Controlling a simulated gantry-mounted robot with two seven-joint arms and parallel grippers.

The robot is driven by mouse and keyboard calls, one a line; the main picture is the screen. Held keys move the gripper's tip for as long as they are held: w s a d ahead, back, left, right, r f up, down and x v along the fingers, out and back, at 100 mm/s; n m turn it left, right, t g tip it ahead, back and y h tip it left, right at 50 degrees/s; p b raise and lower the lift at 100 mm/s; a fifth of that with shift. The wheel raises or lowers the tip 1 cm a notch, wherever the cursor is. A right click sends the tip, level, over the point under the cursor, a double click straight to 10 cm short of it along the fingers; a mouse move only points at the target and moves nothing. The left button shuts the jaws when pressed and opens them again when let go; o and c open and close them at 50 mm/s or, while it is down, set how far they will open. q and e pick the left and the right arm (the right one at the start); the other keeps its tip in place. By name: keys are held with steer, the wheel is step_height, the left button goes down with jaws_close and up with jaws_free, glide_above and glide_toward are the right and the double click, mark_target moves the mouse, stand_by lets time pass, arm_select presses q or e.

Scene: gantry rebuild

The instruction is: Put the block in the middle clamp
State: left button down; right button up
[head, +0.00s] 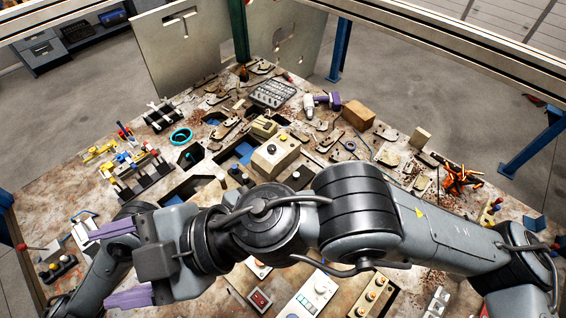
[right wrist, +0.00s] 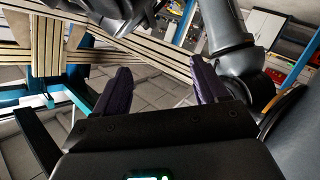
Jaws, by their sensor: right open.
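A brown wooden block (head: 358,114) lies toward the back right of the worktable in the head view. A smaller tan block (head: 420,138) stands upright farther right; I cannot tell which one is the task's block. Colourful clamp-like pieces (head: 135,165) sit on the table's left side, but I cannot make out a middle clamp for certain. My right gripper (head: 99,268) is at the lower left, its purple fingers apart, far from both blocks. In the right wrist view the fingers (right wrist: 161,76) are open with nothing between them. My left gripper cannot be made out.
The worktable (head: 50,200) is crowded with metal fixtures and has dark cut-outs. A beige control box (head: 275,156) stands mid-table. A teal ring (head: 181,136) and a grey tray (head: 272,93) lie behind it. An orange-and-black item (head: 460,180) is at the right. My right arm hides much of the front.

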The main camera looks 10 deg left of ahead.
steer(key=s+d+f+h, duration=0.2)
steer(key=d+f+h, duration=0.4)
steer(key=h, duration=0.1)
steer(key=w+d+m+t+h, duration=0.1)
steer(key=w+d+m+h, duration=0.45)
steer(key=d, duration=0.55)
steer(key=w+a+r+m+t+h, duration=0.15)
steer(key=w+m+t, duration=0.25)
steer(key=w+m, duration=1.1)
steer(key=shift+n, duration=0.85)
steer(key=f, duration=0.4)
steer(key=w+f, duration=0.1)
steer(key=f, duration=0.3)
steer(key=w+f, duration=0.1)
steer(key=f, duration=0.3)
steer(key=shift+f, duration=0.15)
steer(key=shift+c, duration=0.4)
